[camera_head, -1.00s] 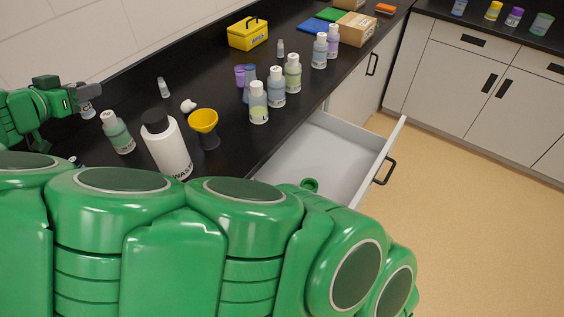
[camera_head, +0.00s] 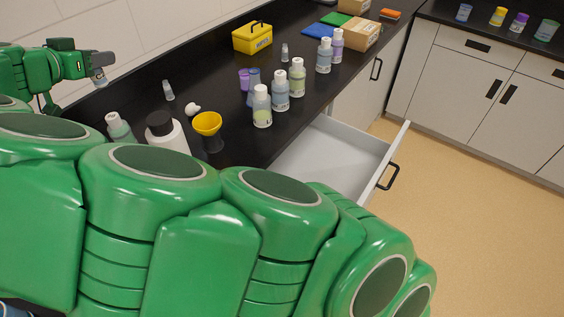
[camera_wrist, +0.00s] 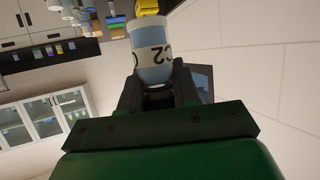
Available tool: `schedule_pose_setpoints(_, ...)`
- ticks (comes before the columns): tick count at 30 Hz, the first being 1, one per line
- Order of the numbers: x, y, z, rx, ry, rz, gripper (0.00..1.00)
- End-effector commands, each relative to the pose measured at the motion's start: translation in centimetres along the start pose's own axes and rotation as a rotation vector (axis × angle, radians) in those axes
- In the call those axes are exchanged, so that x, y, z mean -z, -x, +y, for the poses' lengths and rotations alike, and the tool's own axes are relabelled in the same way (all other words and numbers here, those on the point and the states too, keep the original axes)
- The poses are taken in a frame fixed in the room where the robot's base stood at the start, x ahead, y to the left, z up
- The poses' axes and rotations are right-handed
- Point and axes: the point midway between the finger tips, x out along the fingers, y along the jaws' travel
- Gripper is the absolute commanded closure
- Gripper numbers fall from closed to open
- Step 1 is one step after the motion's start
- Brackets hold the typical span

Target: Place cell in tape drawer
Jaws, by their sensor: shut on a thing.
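My gripper (camera_head: 97,75) is at the upper left in the head view, raised above the back of the counter. It is shut on a small clear vial with pale blue contents and a white label (camera_wrist: 152,58), which the wrist view shows upright between the fingers, with "C2" readable on the label. The cell also shows faintly at my gripper's tip in the head view. An open, pale grey drawer (camera_head: 340,147) juts out from the counter front at centre. The visible part of its inside looks empty; my green arm hides its near part.
On the black counter stand a yellow funnel (camera_head: 207,125), a white waste bottle with black cap (camera_head: 168,134), several labelled bottles (camera_head: 279,90), purple cups (camera_head: 245,79) and a yellow box (camera_head: 252,38). Small clear vials (camera_head: 168,91) stand near the wall. Floor right of the drawer is clear.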

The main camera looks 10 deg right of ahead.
Motion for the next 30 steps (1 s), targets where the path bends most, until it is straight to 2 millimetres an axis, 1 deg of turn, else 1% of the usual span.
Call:
schedule_pose_setpoints(7,0.9,-4.5,2.4,-0.007,-0.001,0.001,0.98)
schedule_pose_setpoints(11,1.8,-8.0,4.7,-0.011,-0.003,0.003,0.98)
schedule_pose_setpoints(12,2.1,-9.2,5.6,-0.015,-0.004,0.003,0.98)
schedule_pose_setpoints(17,3.0,-13.4,8.7,-0.010,-0.003,0.003,0.98)
schedule_pose_setpoints(18,3.2,-14.5,9.7,-0.013,-0.002,0.001,0.98)
schedule_pose_setpoints(23,4.5,-18.5,13.5,-0.011,-0.005,0.002,0.98)
schedule_pose_setpoints(27,5.6,-21.9,17.6,-0.014,-0.007,0.002,0.98)
schedule_pose_setpoints(29,6.1,-23.4,19.4,-0.016,-0.007,0.001,0.98)
schedule_pose_setpoints(30,6.5,-24.3,20.6,-0.015,-0.007,0.002,0.98)
